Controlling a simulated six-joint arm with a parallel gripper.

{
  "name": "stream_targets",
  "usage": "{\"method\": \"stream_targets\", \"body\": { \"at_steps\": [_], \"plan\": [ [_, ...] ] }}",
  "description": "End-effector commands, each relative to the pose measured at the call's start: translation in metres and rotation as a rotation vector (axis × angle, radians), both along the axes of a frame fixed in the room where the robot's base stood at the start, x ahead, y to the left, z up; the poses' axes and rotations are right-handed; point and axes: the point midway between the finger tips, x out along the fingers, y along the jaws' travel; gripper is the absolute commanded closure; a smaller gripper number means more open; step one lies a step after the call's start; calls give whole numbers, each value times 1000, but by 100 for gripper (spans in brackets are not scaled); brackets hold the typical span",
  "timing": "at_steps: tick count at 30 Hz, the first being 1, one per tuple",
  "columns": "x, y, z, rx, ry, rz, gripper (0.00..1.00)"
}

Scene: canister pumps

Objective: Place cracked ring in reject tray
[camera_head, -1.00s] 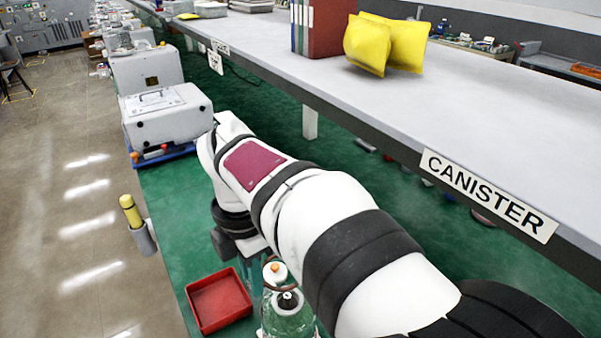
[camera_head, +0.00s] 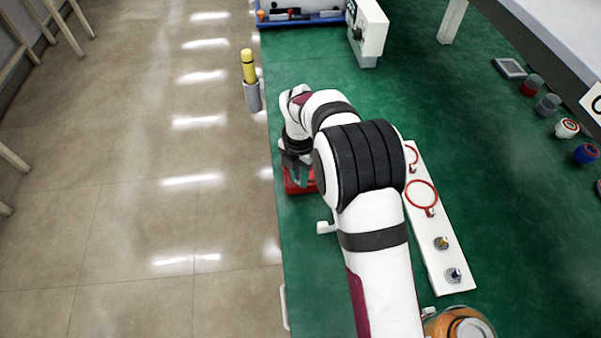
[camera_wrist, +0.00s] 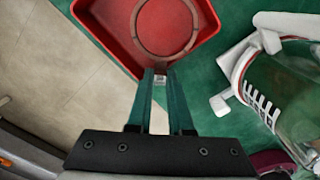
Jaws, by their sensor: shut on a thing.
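A brown ring (camera_wrist: 134,28) is pinched at its near edge between the teal fingertips of my gripper (camera_wrist: 160,76) in the wrist view. The ring is over the inside of the red reject tray (camera_wrist: 95,28), whose near corner lies just under the fingers. Whether the ring touches the tray floor I cannot tell. No crack can be made out on it. In the head view my gripper (camera_head: 303,180) points down at the red tray (camera_head: 291,187), which my arm mostly covers. The ring is hidden there.
A glass canister (camera_wrist: 290,95) with a white-and-red rim is right of the gripper in the wrist view. In the head view a white board (camera_head: 422,222) with red rings is right of my arm. A yellow-topped tube (camera_head: 249,80) is at the bench's left edge.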

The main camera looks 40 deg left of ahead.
Motion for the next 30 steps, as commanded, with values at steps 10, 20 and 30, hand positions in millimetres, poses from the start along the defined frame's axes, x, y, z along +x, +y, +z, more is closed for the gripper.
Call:
{"method": "stream_targets", "body": {
  "at_steps": [10,20,30],
  "plan": [
    [0,0,-4,0,1,-1,100],
    [0,0,-5,0,0,-2,52],
    [1,1,29,4,-3,-3,52]
  ]
}}
